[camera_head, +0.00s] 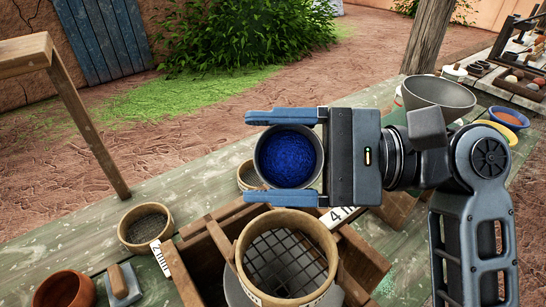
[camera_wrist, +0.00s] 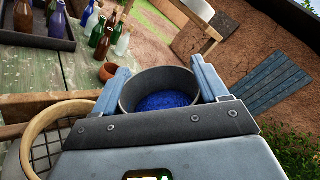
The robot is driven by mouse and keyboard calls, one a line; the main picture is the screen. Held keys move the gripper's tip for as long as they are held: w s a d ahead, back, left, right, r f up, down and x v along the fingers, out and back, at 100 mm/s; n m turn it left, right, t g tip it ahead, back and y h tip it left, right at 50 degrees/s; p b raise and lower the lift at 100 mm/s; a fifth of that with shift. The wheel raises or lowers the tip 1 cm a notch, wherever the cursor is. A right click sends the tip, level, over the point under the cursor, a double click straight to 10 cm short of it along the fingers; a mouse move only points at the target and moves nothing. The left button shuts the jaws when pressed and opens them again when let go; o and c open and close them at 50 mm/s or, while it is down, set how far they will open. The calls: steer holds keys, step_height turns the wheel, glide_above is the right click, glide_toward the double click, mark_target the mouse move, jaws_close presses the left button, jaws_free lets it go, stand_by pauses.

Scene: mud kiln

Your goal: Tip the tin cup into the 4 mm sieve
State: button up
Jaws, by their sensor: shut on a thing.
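My gripper (camera_head: 270,157) is shut on the tin cup (camera_head: 318,165), one finger on each side of it. The cup is grey, with its mouth facing up, and holds bright blue grains (camera_head: 290,158). In the wrist view the cup (camera_wrist: 133,92) sits between the fingers, with the blue grains inside. The sieve with wide wire mesh (camera_head: 285,262) has a round wooden rim and stands in a wooden frame, just below the cup in the head view. A label reading "4 m", partly hidden, shows beside it (camera_head: 338,214). In the wrist view the sieve rim (camera_wrist: 40,125) is at the left.
A finer sieve (camera_head: 146,228) labelled 2 mm lies to the left. Another small sieve (camera_head: 247,175) is partly hidden behind the cup. A grey bowl (camera_head: 438,97) stands behind my arm. Bottles (camera_wrist: 100,35) show in the wrist view.

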steer(key=shift+s+f+n+b, duration=0.25)
steer(key=shift+n+b, duration=0.65)
steer(key=shift+b, duration=1.35)
steer(key=shift+s+f+n+b, duration=0.1)
steer(key=shift+f+n+b, duration=0.25)
steer(key=shift+n+b, duration=1.2)
steer(key=shift+s+f+n+b, duration=0.25)
steer(key=shift+f+n+b, duration=0.2)
steer(key=shift+b, duration=1.15)
steer(key=shift+s+f+n+b, duration=0.3)
steer(key=shift+f+n+b, duration=0.15)
steer(key=shift+n+b, duration=0.5)
steer(key=shift+s+f+n+b, duration=0.25)
steer(key=shift+f+n+b, duration=0.15)
steer(key=shift+n+b, duration=0.55)
steer(key=shift+s+a+r+n+b, duration=0.15)
steer(key=shift+s+n+b, duration=0.15)
steer(key=shift+n, duration=0.5)
steer(key=shift+r, duration=0.1)
steer(key=shift+r+p, duration=0.6)
steer(key=shift+p, duration=0.2)
